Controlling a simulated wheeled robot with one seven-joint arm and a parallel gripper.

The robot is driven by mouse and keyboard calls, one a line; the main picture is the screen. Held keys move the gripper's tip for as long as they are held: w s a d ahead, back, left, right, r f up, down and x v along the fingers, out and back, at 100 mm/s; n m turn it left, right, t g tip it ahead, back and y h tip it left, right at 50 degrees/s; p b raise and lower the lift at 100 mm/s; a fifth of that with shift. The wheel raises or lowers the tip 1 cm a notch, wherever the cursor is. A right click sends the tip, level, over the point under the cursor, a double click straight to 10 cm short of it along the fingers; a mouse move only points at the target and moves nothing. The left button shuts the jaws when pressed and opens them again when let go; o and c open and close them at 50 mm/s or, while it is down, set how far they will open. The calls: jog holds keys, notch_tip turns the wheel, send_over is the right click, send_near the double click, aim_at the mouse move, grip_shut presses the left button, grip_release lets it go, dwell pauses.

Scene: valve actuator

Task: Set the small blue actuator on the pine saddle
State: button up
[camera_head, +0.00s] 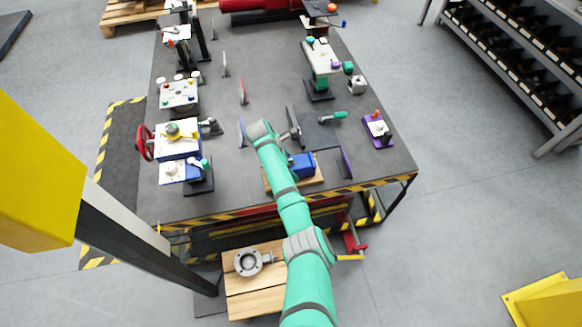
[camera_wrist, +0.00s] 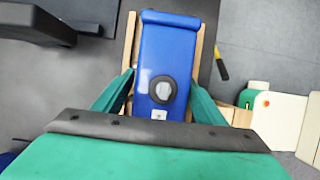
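The small blue actuator (camera_wrist: 165,60) lies lengthwise in the wrist view, with a round black-ringed port (camera_wrist: 163,90) on top. Pale wood of the pine saddle (camera_wrist: 130,38) shows along both its long sides. The actuator appears to sit over or on the saddle; contact underneath is hidden. The two green fingers of my gripper (camera_wrist: 162,78) flank the actuator, with their tips close against its sides. I cannot tell if they press on it. In the head view the blue actuator (camera_head: 303,165) and saddle (camera_head: 312,181) are at the table's front edge, partly behind my arm, which hides the gripper.
The dark table (camera_head: 240,183) holds a blue valve assembly with a red handwheel (camera_head: 146,143) at left, a purple-based fixture (camera_head: 378,130) at right and a thin upright purple plate (camera_head: 345,162) near the saddle. A wooden pallet with a metal flange (camera_head: 248,263) stands below the front edge.

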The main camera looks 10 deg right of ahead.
jog(key=shift+w+r, duration=0.1)
jog(key=shift+r, duration=0.05)
jog(key=v, duration=1)
jog(key=shift+a+r, duration=0.1)
jog(key=shift+r, duration=0.3)
jog(key=shift+a+r, duration=0.3)
jog(key=shift+r, duration=0.2)
